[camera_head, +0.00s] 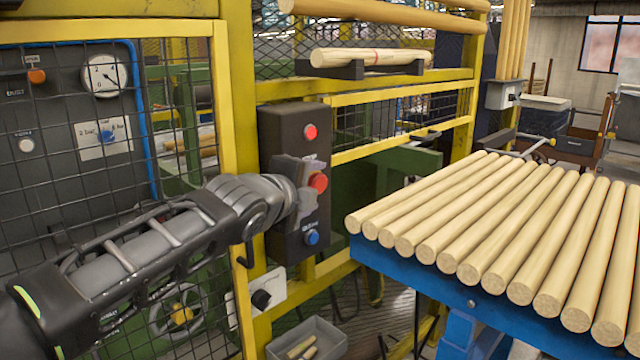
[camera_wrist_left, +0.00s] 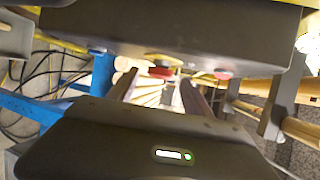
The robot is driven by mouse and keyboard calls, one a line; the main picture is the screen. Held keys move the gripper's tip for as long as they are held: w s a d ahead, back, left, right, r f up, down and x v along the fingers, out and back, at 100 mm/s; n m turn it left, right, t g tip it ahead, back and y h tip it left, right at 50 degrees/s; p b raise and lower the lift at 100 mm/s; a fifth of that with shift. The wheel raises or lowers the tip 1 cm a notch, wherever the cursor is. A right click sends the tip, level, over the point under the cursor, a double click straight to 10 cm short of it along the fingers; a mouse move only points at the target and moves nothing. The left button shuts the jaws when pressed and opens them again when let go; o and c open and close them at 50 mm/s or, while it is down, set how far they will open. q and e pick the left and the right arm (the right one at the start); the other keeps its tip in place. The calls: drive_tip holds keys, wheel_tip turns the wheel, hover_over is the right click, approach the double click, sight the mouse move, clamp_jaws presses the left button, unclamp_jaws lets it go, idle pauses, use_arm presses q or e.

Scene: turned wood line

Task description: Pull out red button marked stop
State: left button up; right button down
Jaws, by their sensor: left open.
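A dark control box (camera_head: 288,225) is mounted on a yellow post. It carries a small red button (camera_head: 310,132) at the top, a larger red button (camera_head: 318,182) in the middle and a blue button (camera_head: 312,237) below. Their labels are too small to read, so I cannot tell from the lettering which says stop. My left gripper (camera_head: 308,184) is at the box, beside the middle red button. In the left wrist view, its open fingers (camera_wrist_left: 158,92) point past the box face, with one red button (camera_wrist_left: 160,72) roughly between them. I cannot tell whether they touch it.
A blue table (camera_head: 400,290) with a row of wooden rods (camera_head: 490,235) stands right of the box. Wire mesh and a gauge panel (camera_head: 60,180) are at the left. A grey bin (camera_head: 335,340) with wood pieces is below.

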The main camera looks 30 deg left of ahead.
sight(317, 185)
use_arm(q)
drive_tip(key=x, duration=0.4)
drive_tip(key=shift+w+a+f, duration=0.1)
drive_tip(key=shift+w, duration=0.15)
drive_tip(key=shift+c, duration=0.5)
clamp_jaws()
